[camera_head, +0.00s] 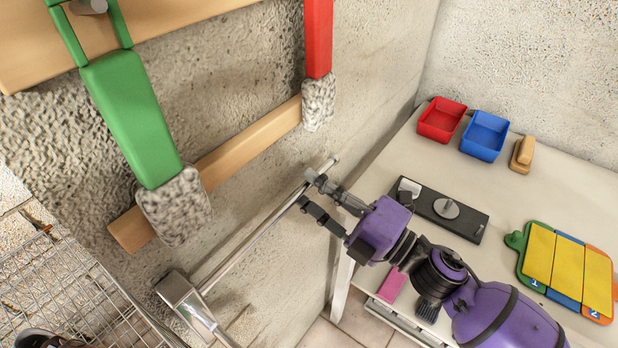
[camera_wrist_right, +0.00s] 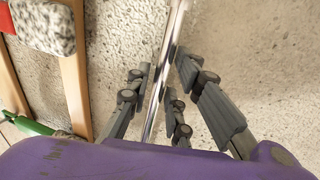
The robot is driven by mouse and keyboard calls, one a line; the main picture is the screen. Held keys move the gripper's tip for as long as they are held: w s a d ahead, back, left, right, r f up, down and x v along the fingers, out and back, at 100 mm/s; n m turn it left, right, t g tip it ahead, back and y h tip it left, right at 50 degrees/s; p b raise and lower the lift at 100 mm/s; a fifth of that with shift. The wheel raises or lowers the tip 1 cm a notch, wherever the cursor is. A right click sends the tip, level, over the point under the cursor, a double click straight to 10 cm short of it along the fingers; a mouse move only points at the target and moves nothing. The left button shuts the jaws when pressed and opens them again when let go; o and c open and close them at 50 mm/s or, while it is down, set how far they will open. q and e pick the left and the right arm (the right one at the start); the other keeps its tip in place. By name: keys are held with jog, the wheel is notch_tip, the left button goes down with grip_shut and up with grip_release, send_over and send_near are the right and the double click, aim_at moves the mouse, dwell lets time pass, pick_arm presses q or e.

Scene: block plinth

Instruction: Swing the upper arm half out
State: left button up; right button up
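The upper arm is a shiny metal bar (camera_head: 255,237) that slopes from a square metal bracket (camera_head: 185,303) at the lower middle up to the right, close along the rough wall. My right gripper (camera_head: 308,190) is at the bar's far end, with its fingers apart. In the right wrist view the bar (camera_wrist_right: 163,75) runs between the fingers of my right gripper (camera_wrist_right: 163,85). The fingers look open around it; I cannot tell whether any finger touches it. My left gripper is not in view.
A white table (camera_head: 385,181) at right holds a red bin (camera_head: 441,120), a blue bin (camera_head: 485,136), a black tray and colored boards. A wire basket (camera_head: 70,290) is lower left.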

jog(key=shift+w+a+r, duration=0.1)
jog(key=shift+w+a, duration=0.3)
jog(key=shift+a, duration=0.2)
grip_shut()
jog(key=shift+d, duration=0.15)
